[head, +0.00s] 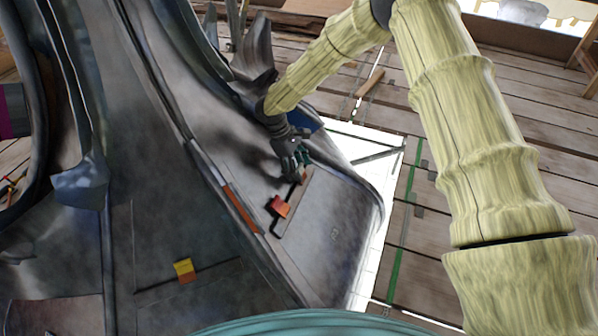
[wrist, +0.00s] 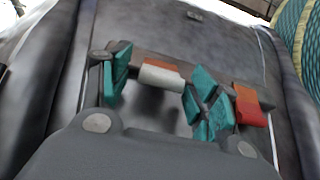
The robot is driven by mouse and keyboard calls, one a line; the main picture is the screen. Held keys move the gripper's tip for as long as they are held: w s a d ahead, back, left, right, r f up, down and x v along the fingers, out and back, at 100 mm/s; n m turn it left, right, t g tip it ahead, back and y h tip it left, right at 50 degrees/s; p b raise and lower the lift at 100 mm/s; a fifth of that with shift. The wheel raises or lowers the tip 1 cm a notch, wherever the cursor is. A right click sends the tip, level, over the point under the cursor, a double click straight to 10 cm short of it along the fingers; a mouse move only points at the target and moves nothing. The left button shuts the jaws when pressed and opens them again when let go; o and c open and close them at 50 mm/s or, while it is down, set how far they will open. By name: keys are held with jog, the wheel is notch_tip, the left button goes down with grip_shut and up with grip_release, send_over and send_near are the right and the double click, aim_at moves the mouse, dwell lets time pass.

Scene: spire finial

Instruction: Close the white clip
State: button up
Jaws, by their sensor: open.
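The white clip (wrist: 160,78), with an orange part along its top edge, sits on a dark bar in the wrist view. My gripper (wrist: 158,88) is open, with teal pads to the left and right of the clip. A gap shows between the left pad and the clip; the right pad is close to it, and I cannot tell if it touches. In the head view my gripper (head: 297,160) is low over the grey curved panel (head: 325,235). It mostly hides the white clip there.
A red-orange clip (wrist: 248,105) is just right of the right pad; it also shows in the head view (head: 279,206). A yellow clip (head: 184,270) sits on the lower left panel. An orange strip (head: 240,208) runs along a seam. Plank flooring (head: 430,240) lies beyond.

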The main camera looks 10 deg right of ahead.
jog(key=shift+s+d+f, duration=0.1)
jog(key=shift+f, duration=0.3)
jog(key=c, duration=1.1)
jog(key=shift+c, duration=0.2)
jog(key=shift+r+h+p, duration=0.1)
jog(key=shift+h+p, duration=0.2)
jog(key=shift+p, duration=0.3)
jog(key=shift+a+f+g+h+p, duration=0.25)
jog(key=shift+g+h+p, duration=0.2)
jog(key=shift+p, duration=0.35)
jog(key=o, duration=1.1)
jog(key=shift+o, duration=0.2)
